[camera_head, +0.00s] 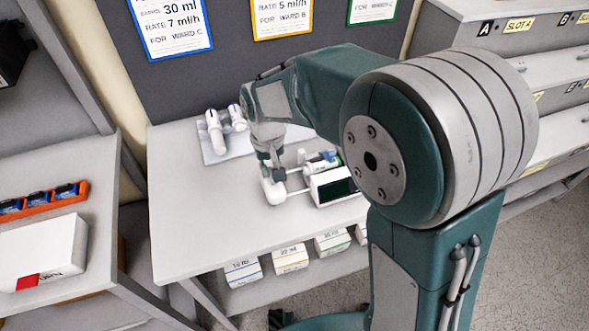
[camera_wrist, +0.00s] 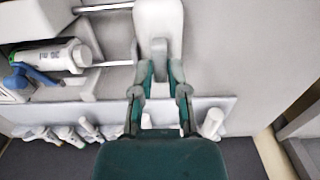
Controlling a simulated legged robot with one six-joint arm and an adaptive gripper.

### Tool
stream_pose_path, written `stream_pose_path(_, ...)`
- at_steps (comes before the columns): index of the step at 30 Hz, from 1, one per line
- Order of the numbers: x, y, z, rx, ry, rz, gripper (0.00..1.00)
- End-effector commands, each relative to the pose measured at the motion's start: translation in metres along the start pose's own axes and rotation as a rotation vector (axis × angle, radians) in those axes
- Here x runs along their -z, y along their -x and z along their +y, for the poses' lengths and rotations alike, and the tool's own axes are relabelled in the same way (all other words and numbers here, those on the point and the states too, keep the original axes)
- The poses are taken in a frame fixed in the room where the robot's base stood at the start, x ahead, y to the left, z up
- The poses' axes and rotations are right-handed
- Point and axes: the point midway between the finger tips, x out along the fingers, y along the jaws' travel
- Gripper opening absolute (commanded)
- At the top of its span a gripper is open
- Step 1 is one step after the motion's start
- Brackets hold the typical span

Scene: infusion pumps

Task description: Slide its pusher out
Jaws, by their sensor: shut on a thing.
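The infusion pump (camera_head: 333,186) sits on the light table, white with a dark screen. My gripper (camera_head: 268,160) is over the pusher from behind. In the wrist view its green fingers (camera_wrist: 159,76) are shut on the pusher's narrow grip part. A gap shows between the pusher and the pump body.
A white syringe (camera_wrist: 55,56) marked in ml lies at the pump. Several syringes, one of them here (camera_head: 215,132), lie on a pale tray behind. An orange rack (camera_head: 40,201) and white box (camera_head: 42,252) stand on the left shelf. The table's front left is clear.

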Motion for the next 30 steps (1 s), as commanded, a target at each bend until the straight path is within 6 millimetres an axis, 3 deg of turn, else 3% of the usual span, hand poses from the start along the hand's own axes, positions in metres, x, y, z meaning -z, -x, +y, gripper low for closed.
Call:
stream_pose_path(13,-0.001,-0.001,-0.019,0.000,0.002,-0.003,0.05)
stream_pose_path(30,-0.001,-0.001,-0.021,0.000,0.001,-0.004,0.05)
